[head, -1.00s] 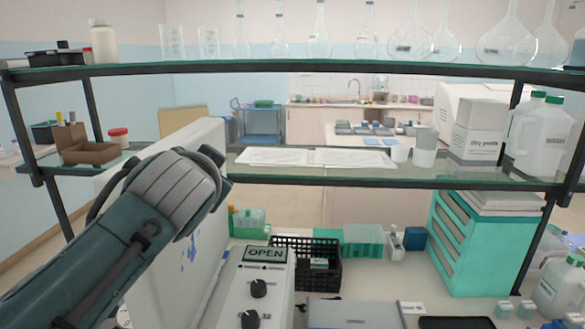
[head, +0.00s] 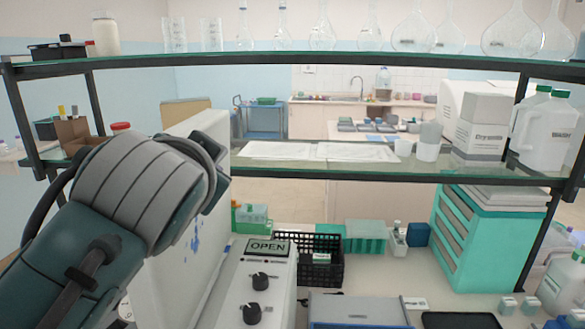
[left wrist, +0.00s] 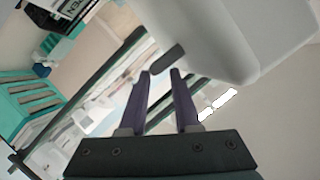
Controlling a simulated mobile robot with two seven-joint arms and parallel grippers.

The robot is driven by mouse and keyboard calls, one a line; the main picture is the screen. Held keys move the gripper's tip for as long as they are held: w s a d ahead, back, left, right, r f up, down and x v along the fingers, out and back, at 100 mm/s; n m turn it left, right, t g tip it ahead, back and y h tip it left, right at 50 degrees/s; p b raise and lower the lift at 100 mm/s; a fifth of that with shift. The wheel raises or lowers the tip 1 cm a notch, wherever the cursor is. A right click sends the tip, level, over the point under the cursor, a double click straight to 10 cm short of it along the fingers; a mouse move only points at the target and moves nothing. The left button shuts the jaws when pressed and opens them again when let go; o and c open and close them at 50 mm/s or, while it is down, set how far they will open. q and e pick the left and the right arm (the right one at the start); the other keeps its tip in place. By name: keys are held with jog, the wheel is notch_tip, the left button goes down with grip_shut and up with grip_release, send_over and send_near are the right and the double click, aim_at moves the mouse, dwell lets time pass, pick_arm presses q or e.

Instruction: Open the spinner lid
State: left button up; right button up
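The spinner's white lid (head: 183,262) stands upright in the head view, with blue stains on its face. It rises beside the white control panel (head: 257,279), which has two dark knobs and a sign reading OPEN (head: 268,248). My left arm covers part of the lid, and my left gripper is hidden behind the arm there. In the left wrist view my left gripper (left wrist: 160,73) has its two purple fingers apart. A dark tab (left wrist: 167,59) on a white body (left wrist: 225,35) lies at the fingertips; contact cannot be told. My right gripper is out of view.
A glass shelf (head: 400,171) with papers, cups and bottles crosses above the bench. A black basket (head: 325,270), green racks (head: 365,236) and a teal drawer cabinet (head: 480,240) stand behind. A grey box (head: 355,308) sits right of the panel.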

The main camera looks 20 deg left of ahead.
pick_arm(q)
jog(key=shift+b+v, duration=0.45)
jog(key=shift+v, duration=1.55)
jog(key=s+d+f+g+h, duration=0.25)
jog(key=s+f, duration=0.25)
jog(key=s, duration=0.3)
jog(key=s+d+f+g+h, duration=0.2)
jog(key=s+f+g, duration=0.2)
jog(key=s+f, duration=0.3)
jog(key=s+d+f+g+h, duration=0.2)
jog(key=s+f+g+h, duration=0.15)
jog(key=s, duration=0.45)
notch_tip(320, 180, up, 14)
jog(key=t+p, duration=0.1)
jog(key=p, duration=1.3)
jog(key=shift+s+f+y, duration=0.25)
jog(key=shift+y, duration=0.05)
jog(key=shift+a, duration=0.1)
